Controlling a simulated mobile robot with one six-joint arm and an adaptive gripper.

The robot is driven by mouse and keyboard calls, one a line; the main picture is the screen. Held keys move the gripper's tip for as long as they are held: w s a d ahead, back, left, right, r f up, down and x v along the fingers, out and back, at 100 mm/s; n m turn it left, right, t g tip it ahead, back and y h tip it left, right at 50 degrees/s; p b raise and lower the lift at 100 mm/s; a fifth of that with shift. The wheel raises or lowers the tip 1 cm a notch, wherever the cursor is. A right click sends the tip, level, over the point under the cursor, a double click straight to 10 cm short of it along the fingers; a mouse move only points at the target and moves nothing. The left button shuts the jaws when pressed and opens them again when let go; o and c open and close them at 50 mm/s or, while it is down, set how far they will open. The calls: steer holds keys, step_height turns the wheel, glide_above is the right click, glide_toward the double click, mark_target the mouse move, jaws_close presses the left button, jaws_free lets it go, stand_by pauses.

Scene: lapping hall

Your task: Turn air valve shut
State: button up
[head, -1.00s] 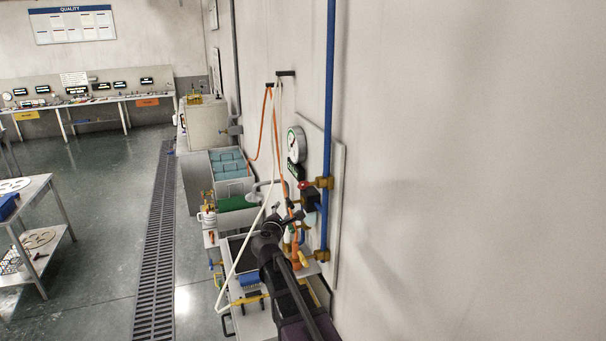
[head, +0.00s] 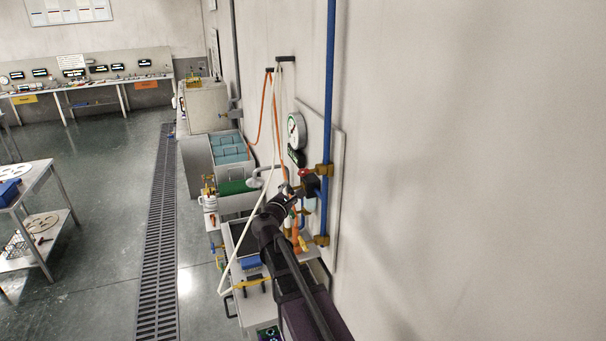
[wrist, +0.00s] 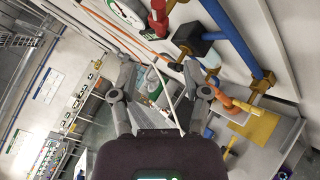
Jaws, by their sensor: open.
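Air fittings hang on a wall panel (head: 335,150) along a blue pipe (head: 329,90). A red part (head: 304,172) sits by the upper brass fitting (head: 323,171). In the wrist view, the red part (wrist: 158,18) is at the top, beside a black block (wrist: 190,37) and the blue pipe (wrist: 232,40). Which part is the air valve's handle I cannot tell for sure. My gripper (wrist: 160,75) is open and empty, its fingers spread below these fittings in the picture. In the head view my gripper (head: 288,193) is close to the fittings and partly hides them.
A gauge (head: 296,131) is on the panel. Orange and pale hoses (head: 277,120) hang from a wall hook close to my gripper. Open floor lies left, past a drain grate (head: 160,240).

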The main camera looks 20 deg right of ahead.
mark_target(302, 174)
steer(key=x, duration=1.2)
steer(key=shift+w+d, duration=0.2)
steer(key=shift+w, duration=0.05)
jaws_close()
